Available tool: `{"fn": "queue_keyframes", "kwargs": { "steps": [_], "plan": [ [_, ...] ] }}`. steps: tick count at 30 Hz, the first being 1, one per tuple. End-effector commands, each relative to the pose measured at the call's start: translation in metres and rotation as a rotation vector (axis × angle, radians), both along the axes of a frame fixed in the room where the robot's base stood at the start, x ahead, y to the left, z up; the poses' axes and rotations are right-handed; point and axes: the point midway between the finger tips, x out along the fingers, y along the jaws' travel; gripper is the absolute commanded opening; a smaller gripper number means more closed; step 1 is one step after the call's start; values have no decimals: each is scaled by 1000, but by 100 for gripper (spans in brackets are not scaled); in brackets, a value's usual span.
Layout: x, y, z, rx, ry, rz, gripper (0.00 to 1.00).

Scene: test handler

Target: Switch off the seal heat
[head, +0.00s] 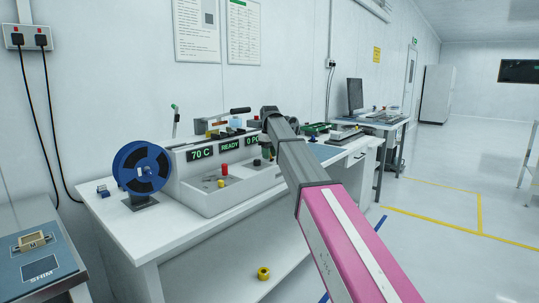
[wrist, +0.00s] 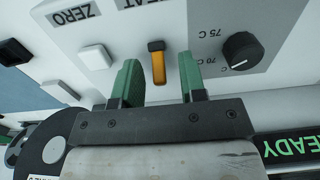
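The seal heat switch (wrist: 158,65) is a small orange lever with a dark tip, on a white panel under a label partly cut off to "EAT". My gripper (wrist: 159,75) has two green fingers, open and apart, one on each side of the lever in the wrist view. I cannot tell whether either finger touches it. In the head view, the test handler (head: 215,188) is a white machine on the bench, with displays reading "70 C" and "READY" and a third partly hidden. My arm covers its right end, and my gripper (head: 267,152) shows only in part there.
A black knob (wrist: 242,51) marked 70 C and 75 C sits right of the switch. A white button (wrist: 95,57) near the ZERO label sits left. A blue reel (head: 141,168) stands at the handler's left.

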Motion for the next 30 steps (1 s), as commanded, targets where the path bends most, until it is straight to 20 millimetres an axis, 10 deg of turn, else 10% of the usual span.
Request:
{"fn": "queue_keyframes", "kwargs": {
  "steps": [6, 10, 30],
  "plan": [
    [0, 0, 0, 0, 0, 0, 38],
    [0, 0, 0, 0, 0, 0, 0],
    [-8, -7, 1, 156, -122, -2, 0]
  ]
}}
